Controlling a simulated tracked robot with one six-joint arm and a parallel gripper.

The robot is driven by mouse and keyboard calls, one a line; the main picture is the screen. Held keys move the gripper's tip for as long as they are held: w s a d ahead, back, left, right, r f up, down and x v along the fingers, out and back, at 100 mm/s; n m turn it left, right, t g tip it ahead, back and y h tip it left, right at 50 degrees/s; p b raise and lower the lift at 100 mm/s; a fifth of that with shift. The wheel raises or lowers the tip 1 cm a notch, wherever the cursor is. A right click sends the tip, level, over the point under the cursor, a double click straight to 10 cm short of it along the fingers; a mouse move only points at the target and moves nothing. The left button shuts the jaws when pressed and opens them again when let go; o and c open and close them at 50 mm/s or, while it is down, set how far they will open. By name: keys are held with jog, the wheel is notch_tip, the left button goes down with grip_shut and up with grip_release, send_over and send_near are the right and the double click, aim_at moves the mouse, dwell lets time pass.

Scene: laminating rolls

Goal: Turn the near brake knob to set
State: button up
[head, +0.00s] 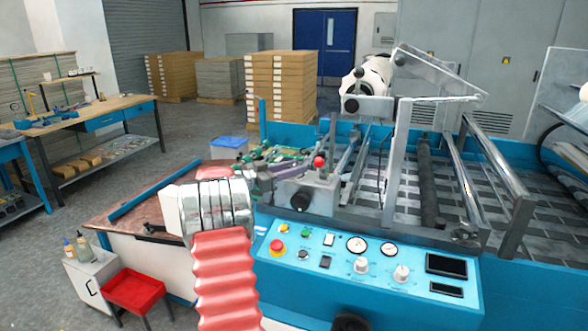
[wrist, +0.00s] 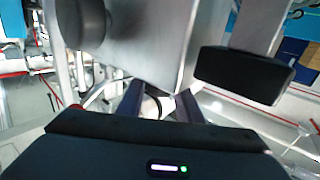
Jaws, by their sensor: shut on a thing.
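My gripper (wrist: 160,103) reaches in beside a grey metal block on the machine. Its two dark fingers are shut on a small round part between them, which I take to be the near brake knob (wrist: 152,106). Only a pale, dark-edged bit of the knob shows, and I cannot read its setting. In the head view my gripper (head: 280,170) is a small purplish-grey shape left of the grey block (head: 308,190), partly hidden by my arm. The knob cannot be made out there.
A black knob (head: 300,201) sits on the block's front, with a red ball-topped lever (head: 320,162) above. A blue control panel (head: 330,262) with gauges and an emergency stop (head: 277,246) lies below. In the wrist view, black parts (wrist: 243,73) stand close to my fingers.

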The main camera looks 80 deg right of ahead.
jog(key=shift+f+m+g+y, duration=0.1)
jog(key=shift+m+g+y, duration=1)
jog(key=shift+g+y, duration=0.15)
jog(key=shift+m+g+y, duration=0.55)
jog(key=shift+m+y, duration=0.15)
jog(key=shift+y, duration=0.25)
jog(key=o, duration=1)
jog(key=shift+o, duration=0.2)
jog(key=v, duration=1.4)
jog(key=shift+d, duration=0.1)
